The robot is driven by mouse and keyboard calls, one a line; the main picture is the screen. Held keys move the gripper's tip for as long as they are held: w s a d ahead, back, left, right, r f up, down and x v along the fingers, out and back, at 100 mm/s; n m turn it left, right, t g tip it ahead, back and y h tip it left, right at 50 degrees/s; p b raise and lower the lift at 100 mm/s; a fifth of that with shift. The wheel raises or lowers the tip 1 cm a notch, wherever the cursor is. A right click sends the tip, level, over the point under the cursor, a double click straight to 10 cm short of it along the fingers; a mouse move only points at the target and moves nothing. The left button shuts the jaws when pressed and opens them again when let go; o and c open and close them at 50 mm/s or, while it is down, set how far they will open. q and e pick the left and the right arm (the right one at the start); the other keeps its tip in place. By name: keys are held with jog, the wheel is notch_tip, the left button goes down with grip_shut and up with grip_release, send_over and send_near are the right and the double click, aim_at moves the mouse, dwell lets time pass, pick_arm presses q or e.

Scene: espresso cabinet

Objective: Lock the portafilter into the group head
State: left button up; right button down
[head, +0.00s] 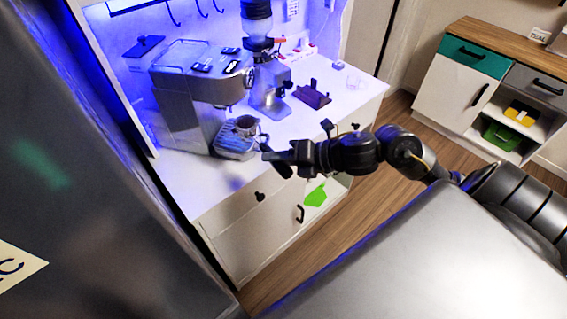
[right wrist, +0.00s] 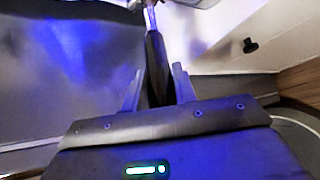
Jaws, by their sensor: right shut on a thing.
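The espresso machine (head: 178,118) stands at the left of the white counter, a silver box with a front overhang. The group head under that overhang cannot be made out clearly. The portafilter's metal basket (head: 246,123) shows dark inside, in front of the machine and over the drip tray (head: 236,150); I cannot tell whether it touches anything. My right gripper (head: 284,157) is shut on the portafilter's black handle, at the counter's front edge. In the right wrist view the handle (right wrist: 155,62) stands between the two fingers (right wrist: 157,88), with its silver neck beyond. My left gripper is not in view.
A grinder (head: 269,88) stands right of the machine. Drawers with black handles (head: 300,213) face my arm. A dark panel (head: 90,190) fills the left side.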

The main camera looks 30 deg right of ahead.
aim_at(253, 134)
jog(key=w+b, duration=0.1)
jog(key=w, duration=0.7)
jog(key=shift+a, duration=0.15)
jog(key=shift+w, duration=1.3)
jog(key=shift+r, duration=0.1)
jog(key=shift+b, duration=0.35)
